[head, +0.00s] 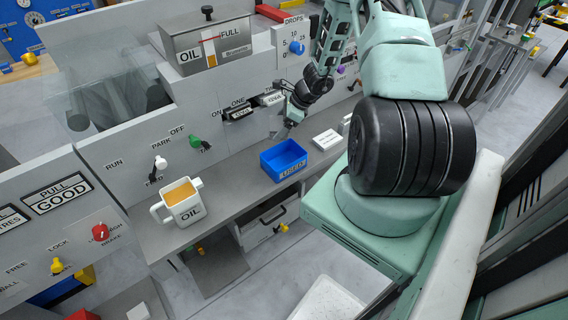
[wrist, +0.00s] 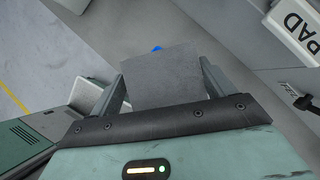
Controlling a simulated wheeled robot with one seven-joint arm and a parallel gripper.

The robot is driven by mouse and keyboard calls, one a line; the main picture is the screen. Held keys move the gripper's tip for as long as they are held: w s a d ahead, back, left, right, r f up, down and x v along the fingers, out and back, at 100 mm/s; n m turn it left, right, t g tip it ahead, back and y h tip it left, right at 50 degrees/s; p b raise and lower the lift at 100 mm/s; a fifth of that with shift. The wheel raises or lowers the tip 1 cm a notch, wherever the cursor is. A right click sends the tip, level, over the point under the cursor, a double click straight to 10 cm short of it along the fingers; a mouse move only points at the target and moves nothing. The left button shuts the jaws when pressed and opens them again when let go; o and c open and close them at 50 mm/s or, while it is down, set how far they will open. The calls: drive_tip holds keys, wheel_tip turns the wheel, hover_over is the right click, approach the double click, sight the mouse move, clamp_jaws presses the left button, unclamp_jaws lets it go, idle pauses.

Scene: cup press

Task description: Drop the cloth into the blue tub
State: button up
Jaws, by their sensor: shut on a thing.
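My gripper (head: 289,120) is in front of the grey machine panel, a little above and behind the blue tub. In the wrist view its two fingers (wrist: 163,88) are shut on a flat grey cloth (wrist: 162,68), which fills the space between them and sticks out past the tips. The cloth is hard to make out in the head view. The blue tub (head: 270,170) stands on the grey bench with its open top up. In the wrist view only a small blue patch (wrist: 156,48) shows beyond the cloth.
A white pad box (head: 327,139) lies on the bench right of the tub. A white oil jug (head: 183,208) stands at the left. Switches and knobs line the panel. Bench between jug and tub is clear.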

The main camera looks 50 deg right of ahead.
drive_tip(key=shift+s+d+m+h, duration=0.15)
drive_tip(key=shift+d+m, duration=0.15)
drive_tip(key=shift+d, duration=0.2)
drive_tip(key=shift+s+d+m+h, duration=0.15)
drive_tip(key=shift+d+m, duration=0.15)
drive_tip(key=shift+d, duration=0.2)
drive_tip(key=shift+d+f, duration=0.1)
drive_tip(key=shift+f, duration=0.05)
wheel_tip(320, 180, down, 6)
drive_tip(key=b, duration=0.4)
drive_tip(key=shift+r, duration=0.2)
drive_tip(key=o, duration=0.9)
drive_tip(key=v, duration=1.7)
drive_tip(key=shift+s, duration=0.4)
